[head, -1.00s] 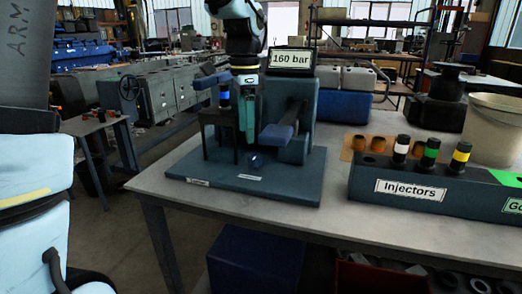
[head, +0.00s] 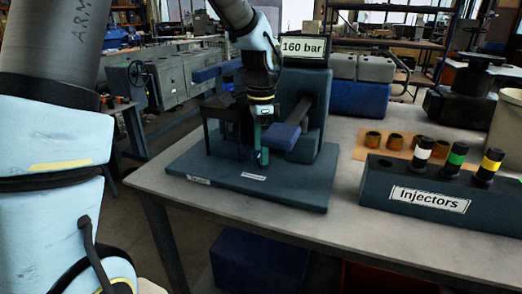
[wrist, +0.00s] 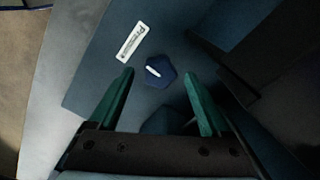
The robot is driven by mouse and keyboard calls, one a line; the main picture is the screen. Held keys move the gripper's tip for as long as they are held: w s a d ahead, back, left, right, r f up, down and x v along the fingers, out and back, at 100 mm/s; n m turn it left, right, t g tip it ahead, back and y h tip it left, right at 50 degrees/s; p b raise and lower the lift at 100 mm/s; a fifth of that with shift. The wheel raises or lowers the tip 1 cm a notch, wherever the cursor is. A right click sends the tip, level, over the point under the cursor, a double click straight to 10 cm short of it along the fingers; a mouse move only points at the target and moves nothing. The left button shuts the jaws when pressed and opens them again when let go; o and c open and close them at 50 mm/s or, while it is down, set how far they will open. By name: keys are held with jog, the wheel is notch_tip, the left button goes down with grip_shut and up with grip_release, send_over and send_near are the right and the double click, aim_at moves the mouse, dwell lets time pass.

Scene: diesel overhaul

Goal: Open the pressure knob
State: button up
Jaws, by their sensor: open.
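The pressure knob (wrist: 158,71) is a small dark blue many-sided knob with a white mark on top, on the test stand's blue base plate (wrist: 95,75). In the wrist view it lies between and beyond my two green fingertips. My gripper (wrist: 159,76) is open, with nothing seen between its fingers. In the head view my gripper (head: 261,158) points straight down over the front of the test stand (head: 318,110), and it hides the knob there. I cannot tell how far above the knob the fingertips are.
A white label (wrist: 130,41) lies beside the knob. A blue lever arm (head: 285,136) sticks out just right of my gripper. The display (head: 303,47) on the stand reads 160 bar. An injector rack (head: 425,187) stands to the right on the grey table (head: 345,225).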

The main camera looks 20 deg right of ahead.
jog(key=shift+f, duration=0.75)
jog(key=shift+c, duration=0.3)
grip_shut()
